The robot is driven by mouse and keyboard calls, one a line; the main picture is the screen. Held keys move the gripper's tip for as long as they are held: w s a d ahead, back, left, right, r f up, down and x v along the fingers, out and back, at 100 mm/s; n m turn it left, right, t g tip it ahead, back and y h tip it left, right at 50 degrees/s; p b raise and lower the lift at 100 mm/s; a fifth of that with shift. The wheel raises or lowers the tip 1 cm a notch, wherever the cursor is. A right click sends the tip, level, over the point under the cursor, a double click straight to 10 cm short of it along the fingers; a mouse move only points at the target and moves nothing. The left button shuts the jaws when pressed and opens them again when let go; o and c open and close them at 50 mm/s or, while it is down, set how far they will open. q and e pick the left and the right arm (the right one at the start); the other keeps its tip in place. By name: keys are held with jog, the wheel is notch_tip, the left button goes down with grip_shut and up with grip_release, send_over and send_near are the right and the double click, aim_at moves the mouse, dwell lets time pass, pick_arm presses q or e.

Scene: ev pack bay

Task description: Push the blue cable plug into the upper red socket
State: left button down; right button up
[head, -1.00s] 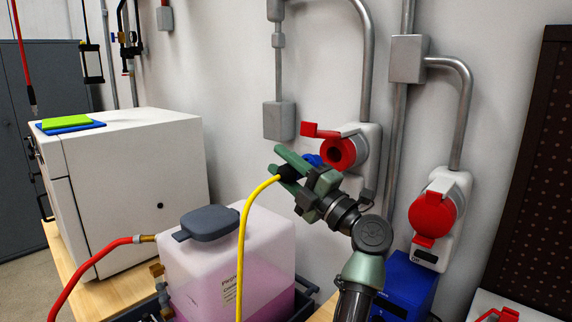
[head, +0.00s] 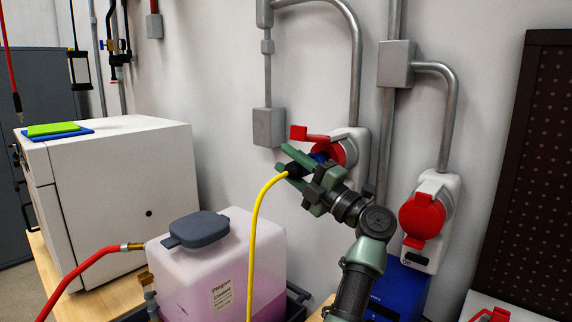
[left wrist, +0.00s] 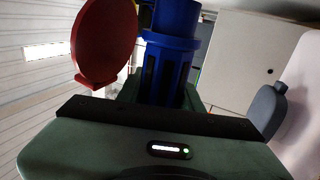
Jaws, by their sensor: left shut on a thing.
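My left gripper (head: 292,167) is shut on the blue cable plug (head: 319,157), which has a black rear part and a yellow cable (head: 253,225) hanging down. The plug's blue body also shows in the left wrist view (left wrist: 172,62). The upper red socket (head: 337,151) is on the wall in a white housing, its red lid (head: 308,134) swung open to the left. The plug's front is at the socket's face and covers its opening. I cannot tell whether they touch or how deep the plug sits. My right gripper is not in view.
A second red socket (head: 422,216) with a closed lid is lower right. A translucent tank (head: 240,265) with pink liquid stands below the gripper. A white cabinet (head: 130,205) is at left, a blue box (head: 405,287) under the lower socket. Grey conduits run up the wall.

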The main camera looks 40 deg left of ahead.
pick_arm(q)
jog(key=shift+w+d, duration=0.15)
jog(key=shift+w, duration=0.3)
dwell(0.6)
jog(key=shift+w, duration=0.6)
jog(key=shift+w+d, duration=0.1)
jog(key=shift+w, duration=0.7)
dwell(0.6)
jog(key=shift+c, duration=2)
grip_release()
jog(key=shift+s, duration=0.1)
